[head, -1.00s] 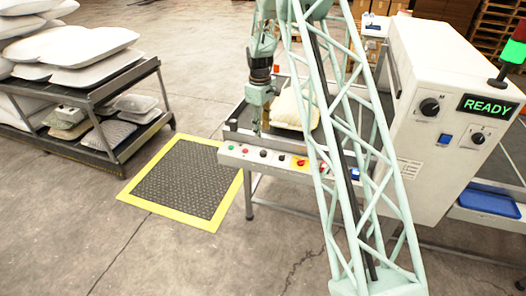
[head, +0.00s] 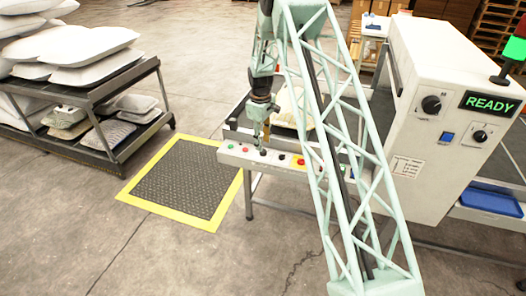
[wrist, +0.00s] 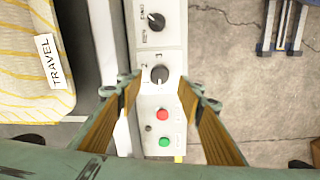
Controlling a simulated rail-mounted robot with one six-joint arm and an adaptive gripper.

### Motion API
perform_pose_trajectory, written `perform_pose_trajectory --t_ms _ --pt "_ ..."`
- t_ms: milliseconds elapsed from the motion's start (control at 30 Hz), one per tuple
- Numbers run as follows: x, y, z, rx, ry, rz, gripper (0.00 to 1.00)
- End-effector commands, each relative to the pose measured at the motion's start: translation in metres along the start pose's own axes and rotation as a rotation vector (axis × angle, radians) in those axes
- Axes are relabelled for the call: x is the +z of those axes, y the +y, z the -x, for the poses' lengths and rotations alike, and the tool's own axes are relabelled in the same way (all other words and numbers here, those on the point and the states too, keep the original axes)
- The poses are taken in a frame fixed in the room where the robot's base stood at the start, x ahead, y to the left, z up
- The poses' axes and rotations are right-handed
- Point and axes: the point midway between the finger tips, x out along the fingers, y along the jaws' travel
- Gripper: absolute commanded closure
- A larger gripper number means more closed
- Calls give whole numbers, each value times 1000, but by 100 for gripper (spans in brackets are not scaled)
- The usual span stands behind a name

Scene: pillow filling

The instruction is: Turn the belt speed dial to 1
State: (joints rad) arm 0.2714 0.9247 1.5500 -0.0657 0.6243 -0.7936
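My gripper (wrist: 159,85) is open over the pale control panel (wrist: 141,125). Its tan-padded fingers stand on either side of a black dial (wrist: 159,74) with small, hard-to-read marks around it. I cannot tell if they touch it. A second black dial (wrist: 155,22) lies further up the panel in the wrist view. Which one is the belt speed dial I cannot read. In the head view my gripper (head: 264,143) points down at the control panel (head: 235,157), and its tips hide part of the dials.
A red button (wrist: 163,115) and a green button (wrist: 163,141) lie by the dial. A pillow (wrist: 25,60) tagged TRAVEL is at left in the wrist view. A white cabinet (head: 405,130) showing READY stands at right.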

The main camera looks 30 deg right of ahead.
Motion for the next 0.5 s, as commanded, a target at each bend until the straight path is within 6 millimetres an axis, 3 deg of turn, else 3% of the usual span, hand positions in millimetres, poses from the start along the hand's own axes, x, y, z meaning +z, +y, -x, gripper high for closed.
perform_pose_trajectory --t_ms 200,500 --pt "0 0 -28 -1 -1 0 65" --pt "0 0 -48 -1 0 0 65"
